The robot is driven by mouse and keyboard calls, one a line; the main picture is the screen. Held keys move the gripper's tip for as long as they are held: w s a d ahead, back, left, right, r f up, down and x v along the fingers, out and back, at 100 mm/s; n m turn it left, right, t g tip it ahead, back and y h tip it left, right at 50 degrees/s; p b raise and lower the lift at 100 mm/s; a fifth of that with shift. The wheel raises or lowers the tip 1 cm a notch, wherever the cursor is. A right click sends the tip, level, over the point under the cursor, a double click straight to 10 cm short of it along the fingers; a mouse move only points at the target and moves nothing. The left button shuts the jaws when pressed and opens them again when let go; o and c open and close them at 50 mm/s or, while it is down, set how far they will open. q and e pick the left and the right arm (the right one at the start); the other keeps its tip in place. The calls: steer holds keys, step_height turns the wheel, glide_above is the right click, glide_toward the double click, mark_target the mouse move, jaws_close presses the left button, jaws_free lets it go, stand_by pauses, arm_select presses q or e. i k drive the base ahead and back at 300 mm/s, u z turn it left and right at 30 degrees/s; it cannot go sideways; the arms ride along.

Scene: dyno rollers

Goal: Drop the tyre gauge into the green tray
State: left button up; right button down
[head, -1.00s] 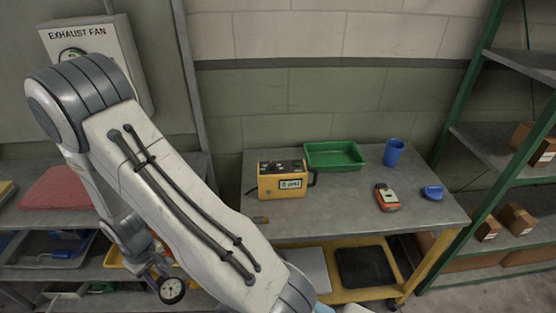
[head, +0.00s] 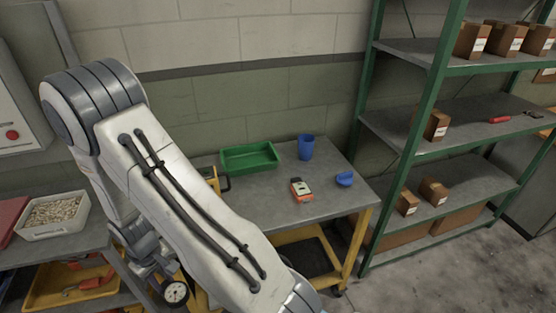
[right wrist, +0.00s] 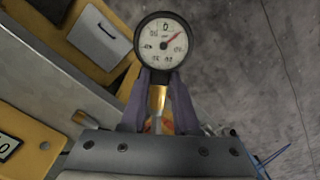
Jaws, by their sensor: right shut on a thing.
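The tyre gauge (head: 175,292) has a round white dial in a black rim and hangs low in the head view, left of the table. In the right wrist view its dial (right wrist: 163,45) and brass stem show clearly. My right gripper (right wrist: 158,88) is shut on the stem, one finger on each side. In the head view the right gripper (head: 160,277) is small and partly hidden by its own arm. The green tray (head: 250,158) lies at the back of the grey table, apart from the gauge, and looks empty. My left gripper is not in view.
On the table (head: 265,205) stand a blue cup (head: 306,147), an orange device (head: 301,189) and a blue item (head: 344,179). A yellow device (head: 213,178) is mostly hidden behind my arm. Green-framed shelves (head: 440,100) stand at the right. Table surface before the tray is clear.

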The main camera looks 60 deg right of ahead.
mark_target(252, 159)
steer(key=z, duration=0.9)
steer(key=i, duration=0.2)
